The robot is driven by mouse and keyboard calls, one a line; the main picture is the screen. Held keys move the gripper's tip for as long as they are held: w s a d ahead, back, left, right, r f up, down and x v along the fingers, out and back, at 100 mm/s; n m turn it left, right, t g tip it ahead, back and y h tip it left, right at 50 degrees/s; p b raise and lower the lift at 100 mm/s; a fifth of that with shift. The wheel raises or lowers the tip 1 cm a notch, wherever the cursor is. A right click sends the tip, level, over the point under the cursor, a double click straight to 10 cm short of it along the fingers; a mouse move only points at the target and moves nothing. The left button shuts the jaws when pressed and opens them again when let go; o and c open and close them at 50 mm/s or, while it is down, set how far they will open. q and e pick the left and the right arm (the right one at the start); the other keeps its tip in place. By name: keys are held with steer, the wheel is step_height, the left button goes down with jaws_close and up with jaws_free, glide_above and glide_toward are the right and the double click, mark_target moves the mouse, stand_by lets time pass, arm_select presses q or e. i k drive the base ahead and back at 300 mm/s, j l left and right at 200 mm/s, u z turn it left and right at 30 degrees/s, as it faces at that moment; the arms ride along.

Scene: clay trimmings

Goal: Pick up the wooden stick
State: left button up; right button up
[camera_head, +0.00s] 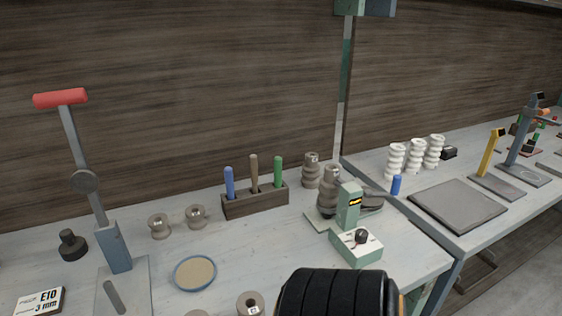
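A brown wooden stick (254,172) stands upright in a dark wooden holder block (256,202) near the middle of the bench. A blue handle (229,182) stands to its left and a green handle (278,171) to its right in the same block. The stick's lower end is hidden inside the block. No fingers of either gripper show in the head view.
A grey press with a red handle (60,98) stands left, a green device (355,245) right of the block. A shallow round dish (195,273) and several spools (196,216) lie in front and left. A post (344,95) rises behind.

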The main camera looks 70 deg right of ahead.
mark_target(254, 158)
steer(key=i+l+z, duration=0.1)
steer(key=z, duration=1.95)
